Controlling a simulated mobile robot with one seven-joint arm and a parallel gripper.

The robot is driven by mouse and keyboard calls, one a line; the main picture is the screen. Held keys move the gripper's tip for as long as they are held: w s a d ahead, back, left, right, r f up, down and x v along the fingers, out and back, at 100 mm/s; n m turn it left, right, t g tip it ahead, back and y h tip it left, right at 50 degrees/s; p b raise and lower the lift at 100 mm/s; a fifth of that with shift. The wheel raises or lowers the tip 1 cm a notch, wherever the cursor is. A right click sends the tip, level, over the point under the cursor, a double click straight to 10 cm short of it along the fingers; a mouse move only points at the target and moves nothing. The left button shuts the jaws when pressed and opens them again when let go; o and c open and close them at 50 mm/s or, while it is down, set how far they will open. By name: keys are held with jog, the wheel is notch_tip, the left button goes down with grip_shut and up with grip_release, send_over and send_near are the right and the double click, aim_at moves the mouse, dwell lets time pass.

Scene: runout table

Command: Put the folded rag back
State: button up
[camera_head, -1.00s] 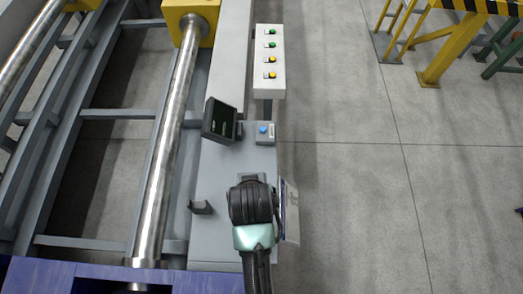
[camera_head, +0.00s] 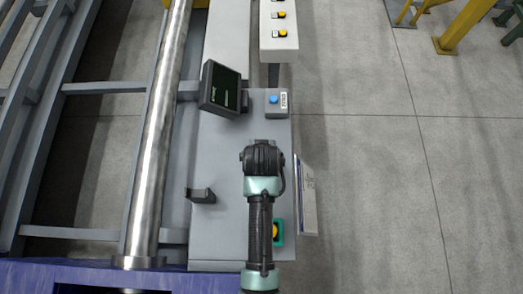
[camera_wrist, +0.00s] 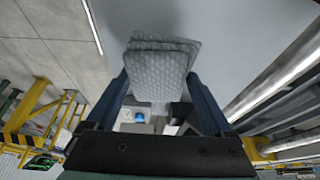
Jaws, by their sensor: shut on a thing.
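The folded rag (camera_wrist: 160,68) is grey with a quilted pattern and shows in the wrist view between the two dark fingers. My gripper (camera_wrist: 158,82) is shut on it, and its layers stay stacked. In the head view my wrist (camera_head: 264,160) is above the grey table top (camera_head: 222,225), near its right edge. There the fingers and the rag are hidden beneath the arm. I cannot tell how far the rag is from the table top.
A black screen (camera_head: 222,90) and a blue-button box (camera_head: 275,103) stand beyond my wrist. A black bracket (camera_head: 201,195) is at left, a green box with a yellow button (camera_head: 278,232) beside my arm. A steel bar (camera_head: 155,150) runs along the left. A sign plate (camera_head: 306,197) hangs at the right edge.

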jog(key=shift+f, duration=1.85)
jog(key=shift+f, duration=0.1)
jog(key=o, duration=0.9)
